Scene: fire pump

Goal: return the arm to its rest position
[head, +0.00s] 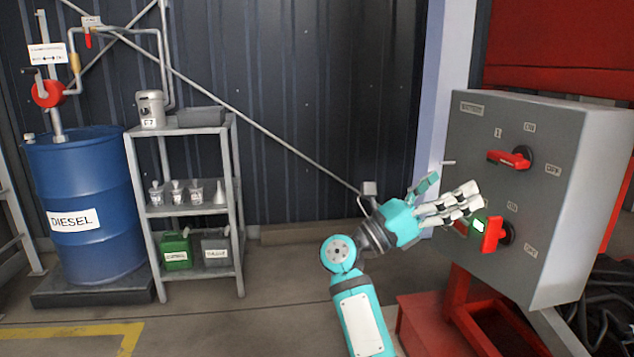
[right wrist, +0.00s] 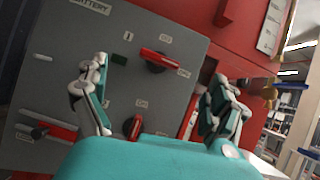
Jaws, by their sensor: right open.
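My right arm (head: 360,312) rises from the bottom of the head view, and its teal and white gripper (head: 452,200) is in front of the grey control box. The gripper is open and empty, with its fingers pointing right toward the lower red switch (head: 493,234). In the right wrist view the fingers (right wrist: 160,108) are spread apart, with the box face and its lower red switch (right wrist: 134,126) seen between them. Whether a finger touches the box cannot be told. My left gripper is not in view.
The grey control box (head: 560,150) has an upper red switch (head: 510,158) and stands on a red frame (head: 465,315). A blue diesel drum (head: 85,190) and a grey shelf rack (head: 190,211) stand at left. The floor (head: 270,300) between rack and arm is clear.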

